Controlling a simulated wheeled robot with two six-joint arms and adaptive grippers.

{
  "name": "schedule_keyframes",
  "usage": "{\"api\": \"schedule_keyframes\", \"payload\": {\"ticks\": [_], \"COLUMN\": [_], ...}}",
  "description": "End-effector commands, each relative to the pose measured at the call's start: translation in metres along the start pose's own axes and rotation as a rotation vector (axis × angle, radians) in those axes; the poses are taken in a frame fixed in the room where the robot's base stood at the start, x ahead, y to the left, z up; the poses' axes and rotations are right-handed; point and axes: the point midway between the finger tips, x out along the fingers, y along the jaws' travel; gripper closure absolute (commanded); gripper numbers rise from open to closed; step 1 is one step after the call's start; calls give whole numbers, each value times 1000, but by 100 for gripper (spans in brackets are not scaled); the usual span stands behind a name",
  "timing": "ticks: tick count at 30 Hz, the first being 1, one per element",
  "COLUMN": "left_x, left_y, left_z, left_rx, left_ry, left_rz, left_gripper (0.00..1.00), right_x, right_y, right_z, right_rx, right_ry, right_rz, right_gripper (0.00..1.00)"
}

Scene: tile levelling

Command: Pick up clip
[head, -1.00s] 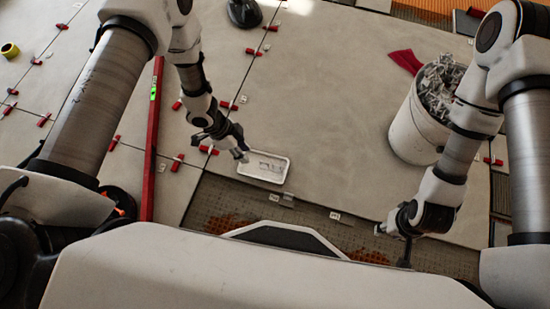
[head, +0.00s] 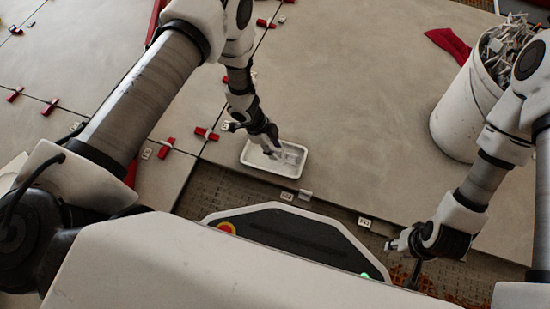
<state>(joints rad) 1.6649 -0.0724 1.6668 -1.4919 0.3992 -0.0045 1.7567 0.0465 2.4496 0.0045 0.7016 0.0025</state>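A small white tray (head: 246,155) lies on the large tile near its front edge, with pale clips (head: 291,155) inside that are hard to tell apart. My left gripper (head: 273,150) points down over the left half of the tray, its fingertips at or just above the contents. Whether its fingers are apart or hold a clip is too small to see. White clips (head: 287,196) also sit along the tile's front edge, with another clip (head: 364,222) further right. My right gripper (head: 402,247) is low at the right, away from the tray; its finger opening is unclear.
A white bucket (head: 462,115) full of grey-white pieces stands on the tile at the right, beside a red cloth (head: 452,46). Red wedges (head: 206,134) sit along the joints at left. The tile between tray and bucket is clear.

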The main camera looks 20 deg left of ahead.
Motion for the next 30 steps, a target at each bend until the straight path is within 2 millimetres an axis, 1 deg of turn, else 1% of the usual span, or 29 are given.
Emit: {"api": "schedule_keyframes", "payload": {"ticks": [1, 2, 8, 10, 11, 12, 23, 26, 29, 30], "left_x": [13, 15, 12, 12, 12, 12, 12, 2, -20, -29], "left_y": [0, 0, 0, 0, 0, 0, 0, -1, -1, -1], "left_z": [2, 2, 0, 0, 0, 0, 0, -5, -13, -18], "left_rx": [1, 1, -1, -1, -1, -1, -1, 0, 0, 0], "left_ry": [0, 0, 0, 0, 0, 0, 0, 0, 0, 0], "left_rz": [1, 1, 0, 0, 0, 0, 0, -1, -2, -1], "left_gripper": [66, 66, 66, 86, 95, 100, 100, 100, 100, 100], "right_x": [11, 12, 8, 8, 8, 8, 8, 0, -16, -23], "right_y": [0, 0, 0, 0, 0, 0, 0, 0, 0, 0], "right_z": [0, -1, -1, -1, -1, -1, -1, 0, 0, 1], "right_rx": [1, 1, 1, 1, 1, 1, 1, 1, -1, -2], "right_ry": [2, 2, 3, 3, 3, 3, 2, 1, -1, -2], "right_rz": [0, 0, 0, 0, 0, 0, 0, 0, 0, -1], "right_gripper": [60, 60, 60, 60, 60, 60, 60, 60, 60, 60]}}
